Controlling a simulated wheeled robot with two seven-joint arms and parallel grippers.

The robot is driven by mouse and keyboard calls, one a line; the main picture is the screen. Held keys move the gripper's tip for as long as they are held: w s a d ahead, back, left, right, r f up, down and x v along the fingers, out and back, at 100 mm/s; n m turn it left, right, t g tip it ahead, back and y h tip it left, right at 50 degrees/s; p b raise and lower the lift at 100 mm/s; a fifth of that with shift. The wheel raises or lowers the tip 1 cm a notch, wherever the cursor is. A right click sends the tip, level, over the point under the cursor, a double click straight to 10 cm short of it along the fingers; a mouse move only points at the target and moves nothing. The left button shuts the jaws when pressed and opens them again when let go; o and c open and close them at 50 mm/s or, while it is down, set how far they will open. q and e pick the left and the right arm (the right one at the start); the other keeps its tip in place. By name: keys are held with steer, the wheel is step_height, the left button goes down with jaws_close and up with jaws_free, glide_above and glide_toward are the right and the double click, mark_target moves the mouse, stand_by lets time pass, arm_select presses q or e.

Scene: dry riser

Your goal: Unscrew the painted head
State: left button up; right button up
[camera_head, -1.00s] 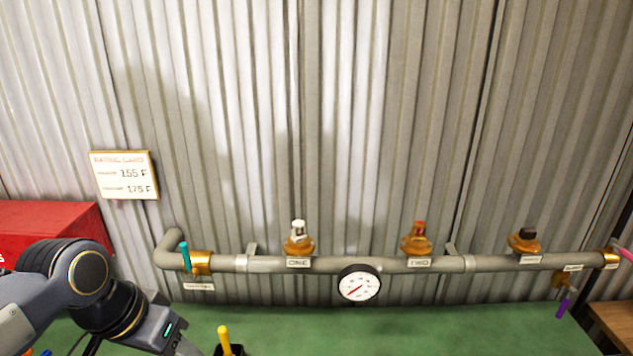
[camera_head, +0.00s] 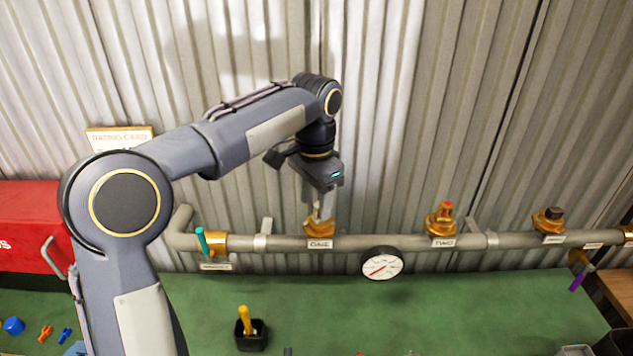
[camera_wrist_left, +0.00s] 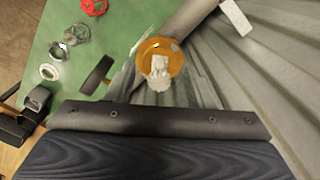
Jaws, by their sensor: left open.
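The white-coated head (camera_head: 320,215) stands on its brass fitting (camera_head: 321,230) on the pipe, above the label ONE. In the left wrist view the head (camera_wrist_left: 159,68) shows irregular white patches over the brass fitting (camera_wrist_left: 172,55). My left gripper (camera_head: 317,203) points down right over this head, its fingers open near it. The fingers partly cover the head in the head view, and I cannot tell whether they touch it. A head with a red top (camera_head: 445,209) stands at TWO and a dark-topped head (camera_head: 553,213) farther right. My right gripper is not in view.
The grey pipe (camera_head: 380,242) runs along the corrugated wall with a gauge (camera_head: 382,263) below it. A teal lever (camera_head: 201,241) is at its left end. A black cup with a yellow handle (camera_head: 244,319) stands on the green bench (camera_head: 330,300). A red box (camera_head: 30,225) is at left.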

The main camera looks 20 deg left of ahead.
mark_target(314, 209)
arm_select(q)
steer(key=shift+f, duration=1.6)
jaws_close()
steer(key=n, duration=0.1)
steer(key=n+p, duration=0.1)
steer(key=shift+s+d+r+n, duration=0.15)
steer(key=shift+n, duration=0.25)
steer(key=n, duration=0.3)
steer(key=shift+d, duration=0.15)
